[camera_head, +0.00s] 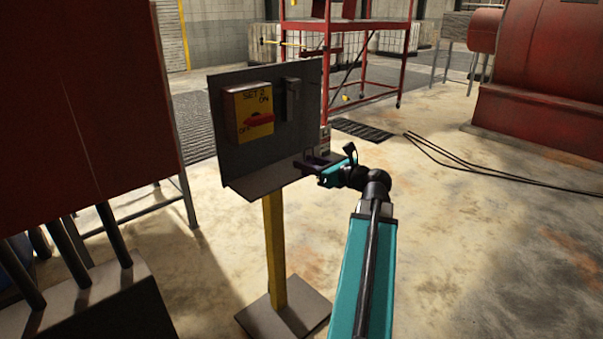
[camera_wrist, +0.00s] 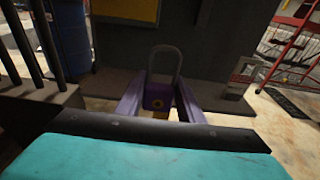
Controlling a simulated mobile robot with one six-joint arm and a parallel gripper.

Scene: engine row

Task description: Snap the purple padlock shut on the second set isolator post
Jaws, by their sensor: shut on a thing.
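The set 2 isolator post stands in the head view as a grey panel (camera_head: 290,145) on a yellow column (camera_head: 274,250). A yellow switch box (camera_head: 253,112) with a red handle and the words SET 2, ON and OFF is on the panel. A dark bracket (camera_head: 290,98) is to the right of the box. My gripper (camera_head: 313,162) is at the right end of the panel's shelf (camera_head: 262,184). In the wrist view, my gripper (camera_wrist: 160,104) is shut on the purple padlock (camera_wrist: 158,94). Its grey shackle (camera_wrist: 165,62) points up; whether it is latched I cannot tell.
A red machine (camera_head: 80,100) stands at the left and another (camera_head: 545,85) at the back right. A red rack (camera_head: 345,55) is behind the panel. Cables (camera_head: 480,170) lie on the floor at right. A blue drum (camera_wrist: 69,40) shows in the wrist view.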

